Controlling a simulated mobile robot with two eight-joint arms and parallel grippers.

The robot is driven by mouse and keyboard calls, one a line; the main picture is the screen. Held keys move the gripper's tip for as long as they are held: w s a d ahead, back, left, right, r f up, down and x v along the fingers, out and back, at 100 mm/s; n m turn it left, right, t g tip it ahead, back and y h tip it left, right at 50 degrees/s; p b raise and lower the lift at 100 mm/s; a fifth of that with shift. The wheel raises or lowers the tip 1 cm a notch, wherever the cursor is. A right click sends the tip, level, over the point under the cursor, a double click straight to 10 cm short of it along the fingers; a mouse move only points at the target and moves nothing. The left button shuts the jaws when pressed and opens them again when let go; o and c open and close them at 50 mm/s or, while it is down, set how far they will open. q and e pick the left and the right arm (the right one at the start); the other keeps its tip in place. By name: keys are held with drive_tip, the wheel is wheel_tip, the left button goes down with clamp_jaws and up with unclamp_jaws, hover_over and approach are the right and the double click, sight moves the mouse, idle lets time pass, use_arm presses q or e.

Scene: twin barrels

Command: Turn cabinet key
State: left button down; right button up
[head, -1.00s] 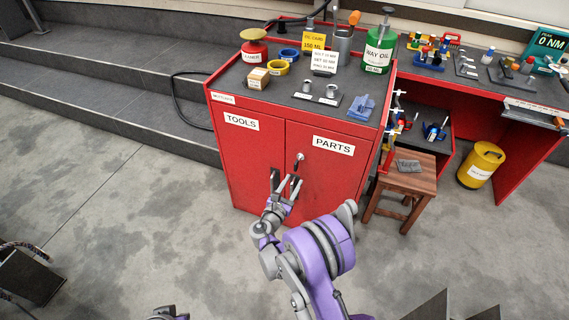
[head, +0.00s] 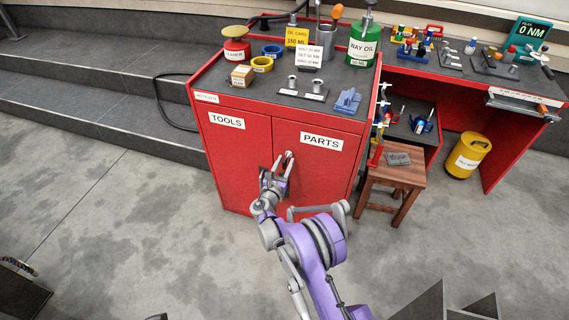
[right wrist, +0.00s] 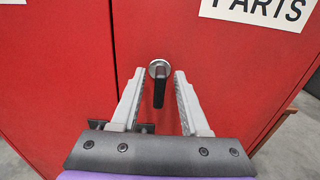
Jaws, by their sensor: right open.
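The red cabinet (head: 235,165) has two doors, labelled TOOLS and PARTS. Its key (right wrist: 160,92) is a black grip hanging straight down from a round silver lock (right wrist: 159,66) on the PARTS door, near the seam between the doors. In the head view the lock area (head: 289,154) is partly covered by my gripper. My right gripper (right wrist: 160,73) is open, with one finger on each side of the key and a gap left on both sides. In the head view the right gripper (head: 281,164) is close to the door front. My left gripper does not show.
The cabinet top holds a green WAY OIL can (head: 363,45), a red can (head: 236,48) and small parts. A wooden stool (head: 397,178) and a yellow bin (head: 467,155) stand to the right. Grey steps (head: 90,110) rise at left. The floor in front is open.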

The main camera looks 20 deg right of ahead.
clamp_jaws()
drive_tip(key=shift+m, duration=0.3)
idle(0.4)
drive_tip(key=m+b, duration=0.1)
drive_tip(key=m, duration=0.2)
drive_tip(key=shift+d+m, duration=0.1)
drive_tip(key=shift+m, duration=0.3)
drive_tip(key=m+b, duration=0.1)
drive_tip(key=m, duration=0.8)
drive_tip(key=shift+s+d+f, duration=0.1)
drive_tip(key=shift+f, duration=0.05)
drive_tip(key=shift+m+b, duration=0.35)
drive_tip(key=shift+m, duration=1.95)
